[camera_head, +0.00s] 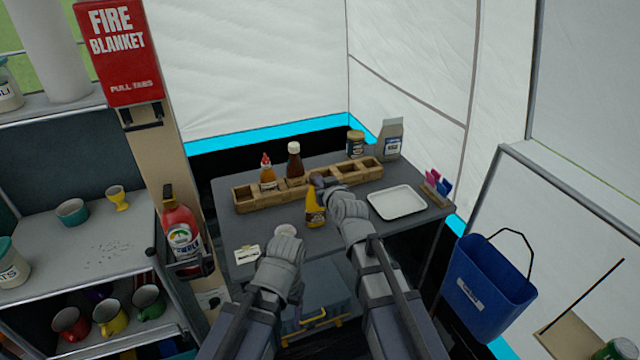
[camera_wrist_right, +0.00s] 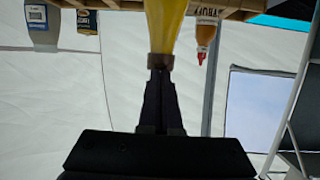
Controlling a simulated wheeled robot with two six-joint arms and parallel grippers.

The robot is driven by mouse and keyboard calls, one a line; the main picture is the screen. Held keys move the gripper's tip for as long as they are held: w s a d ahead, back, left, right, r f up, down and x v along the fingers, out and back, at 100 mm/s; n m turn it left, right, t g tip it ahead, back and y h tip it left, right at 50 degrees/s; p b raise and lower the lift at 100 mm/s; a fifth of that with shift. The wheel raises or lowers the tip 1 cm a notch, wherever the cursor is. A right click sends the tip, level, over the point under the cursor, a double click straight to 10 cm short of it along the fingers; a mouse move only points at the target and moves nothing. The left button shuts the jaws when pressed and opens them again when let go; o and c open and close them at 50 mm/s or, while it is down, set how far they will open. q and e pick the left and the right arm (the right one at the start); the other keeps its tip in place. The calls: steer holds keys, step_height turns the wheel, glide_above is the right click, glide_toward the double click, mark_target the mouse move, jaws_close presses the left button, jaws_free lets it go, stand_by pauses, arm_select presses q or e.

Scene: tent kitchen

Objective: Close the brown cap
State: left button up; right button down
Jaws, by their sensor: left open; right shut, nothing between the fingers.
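A yellow bottle (camera_head: 315,210) stands upright on the grey table, in front of the wooden rack. Its brown cap (camera_wrist_right: 162,61) shows in the right wrist view, where the picture is upside down. In the head view the cap is mostly hidden by my right gripper (camera_head: 318,183). The right gripper is shut and empty, its fingertips (camera_wrist_right: 161,75) right at the cap's end; I cannot tell whether they touch. My left gripper (camera_head: 286,234) is open and empty over the front of the table, left of and nearer than the bottle.
The wooden rack (camera_head: 243,205) behind holds a red-tipped sauce bottle (camera_head: 267,178) and a dark bottle (camera_head: 294,165). A jar (camera_head: 356,144) and a grey bag (camera_head: 390,139) stand at the back. A white tray (camera_head: 397,203) lies right; a small card (camera_head: 247,254) lies front left.

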steer(key=shift+f, duration=0.15)
steer(key=shift+w+r+p, duration=0.1)
steer(key=shift+r+p, duration=0.4)
steer(key=shift+p, duration=0.15)
steer(key=shift+r, duration=0.2)
